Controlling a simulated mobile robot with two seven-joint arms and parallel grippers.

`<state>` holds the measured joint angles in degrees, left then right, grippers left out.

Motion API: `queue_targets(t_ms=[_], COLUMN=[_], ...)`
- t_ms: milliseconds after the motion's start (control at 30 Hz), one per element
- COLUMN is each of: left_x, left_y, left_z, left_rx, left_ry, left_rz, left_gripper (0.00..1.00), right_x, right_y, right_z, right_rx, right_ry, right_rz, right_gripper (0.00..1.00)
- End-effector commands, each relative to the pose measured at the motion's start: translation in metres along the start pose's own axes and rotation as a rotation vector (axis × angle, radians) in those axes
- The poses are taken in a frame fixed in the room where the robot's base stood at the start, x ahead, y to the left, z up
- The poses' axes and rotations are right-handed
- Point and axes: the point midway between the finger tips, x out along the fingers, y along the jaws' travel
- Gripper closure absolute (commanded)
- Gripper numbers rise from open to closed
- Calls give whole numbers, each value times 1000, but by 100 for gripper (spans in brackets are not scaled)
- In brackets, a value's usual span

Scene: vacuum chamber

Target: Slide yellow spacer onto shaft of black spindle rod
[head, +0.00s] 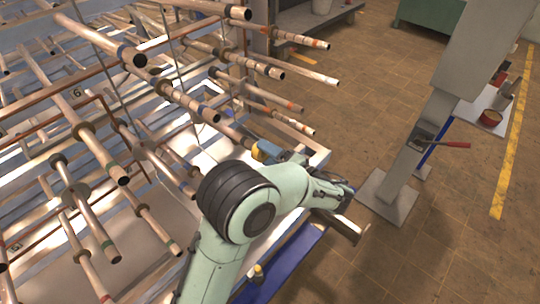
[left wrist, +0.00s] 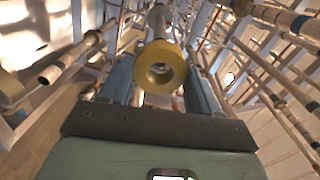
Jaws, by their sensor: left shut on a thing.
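The yellow spacer (left wrist: 160,47) is a thick ring held between the two blue-grey fingers of my left gripper (left wrist: 158,62). Its open hole faces the wrist camera. In the head view the spacer (head: 258,151) is a small yellow patch at my left gripper (head: 270,153), partly hidden by the fingers. A rod (left wrist: 158,18) with a pale end lies directly behind the spacer, roughly in line with it. In the head view a rod with a dark section (head: 229,132) runs down to the spacer. I cannot tell whether its tip is inside the hole. My right gripper is out of view.
A rack with many parallel wooden-looking rods (head: 87,138) and dark collars fills the left side, crowding my left arm. A grey post (head: 408,165) with a red-handled lever (head: 450,144) stands on the right. A blue beam (head: 290,262) lies below the arm. The tiled floor at right is mostly clear.

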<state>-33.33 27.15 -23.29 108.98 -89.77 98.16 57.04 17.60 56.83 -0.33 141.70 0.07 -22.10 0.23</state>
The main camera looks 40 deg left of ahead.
Motion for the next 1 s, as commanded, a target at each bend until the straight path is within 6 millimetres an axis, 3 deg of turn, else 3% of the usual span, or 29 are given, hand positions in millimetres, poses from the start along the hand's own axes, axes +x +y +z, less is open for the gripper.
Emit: queue_targets(t_ms=[1000], left_x=[42], left_y=[0], left_z=[1], left_rx=[0], left_ry=[-2], left_rz=[0], left_gripper=[67], right_x=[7], right_y=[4], right_z=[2], right_rx=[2], right_ry=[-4], right_rz=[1], right_gripper=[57])
